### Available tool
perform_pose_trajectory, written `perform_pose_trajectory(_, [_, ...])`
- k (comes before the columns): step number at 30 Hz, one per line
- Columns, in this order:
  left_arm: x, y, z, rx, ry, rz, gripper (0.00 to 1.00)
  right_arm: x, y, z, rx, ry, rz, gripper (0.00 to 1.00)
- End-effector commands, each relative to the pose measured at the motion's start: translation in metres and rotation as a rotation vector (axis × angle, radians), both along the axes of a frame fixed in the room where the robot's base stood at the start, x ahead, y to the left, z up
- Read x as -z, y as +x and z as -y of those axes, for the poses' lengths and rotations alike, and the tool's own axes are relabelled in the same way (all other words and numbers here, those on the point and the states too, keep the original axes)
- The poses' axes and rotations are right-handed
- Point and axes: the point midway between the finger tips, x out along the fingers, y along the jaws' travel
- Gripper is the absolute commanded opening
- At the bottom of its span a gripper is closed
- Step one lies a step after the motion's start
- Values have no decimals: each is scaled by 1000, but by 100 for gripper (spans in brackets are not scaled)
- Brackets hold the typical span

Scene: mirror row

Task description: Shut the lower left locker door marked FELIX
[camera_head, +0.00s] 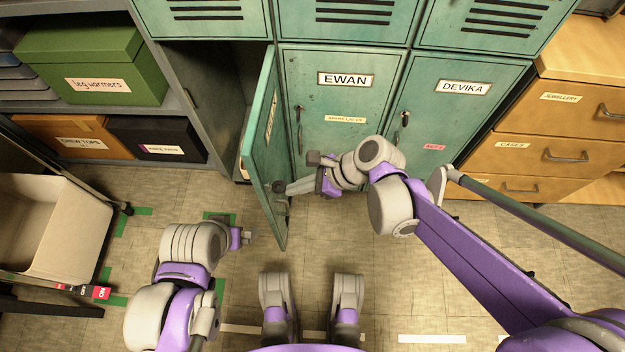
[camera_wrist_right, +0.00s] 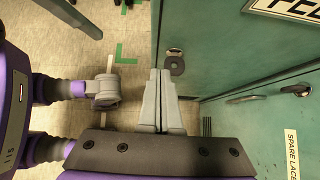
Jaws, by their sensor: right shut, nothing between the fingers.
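The teal FELIX locker door (camera_head: 263,150) stands wide open in the head view, swung out from the lower left locker. Its dark compartment (camera_head: 205,85) shows to its left. The outer face points right, with its name label seen at a steep slant. In the right wrist view the door (camera_wrist_right: 215,45) shows part of the label and a round lock (camera_wrist_right: 175,67). My right gripper (camera_head: 284,188) is shut and empty at the outer face, close to the lock; contact is unclear. Its closed fingers show in the wrist view (camera_wrist_right: 160,80). My left gripper (camera_head: 249,236) is low, left of the door; its jaws are unclear.
The EWAN (camera_head: 340,130) and DEVIKA (camera_head: 440,130) doors are closed, to the right. A shelf with a green leg warmers box (camera_head: 95,60) is at the left. A pale bin (camera_head: 50,225) stands at the far left. Wooden drawers (camera_head: 550,150) stand at the right. Floor around the door is clear.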

Motion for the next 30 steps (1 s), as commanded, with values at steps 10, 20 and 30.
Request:
perform_pose_trajectory(10, [9,1,0,0,0,-3,100,5,3,-42,-1,0,1,0])
perform_pose_trajectory(20, [9,1,0,0,0,-3,100,4,3,-44,0,-1,1,0])
perform_pose_trajectory(30, [8,1,0,0,0,-3,100,4,2,-51,10,-3,1,0])
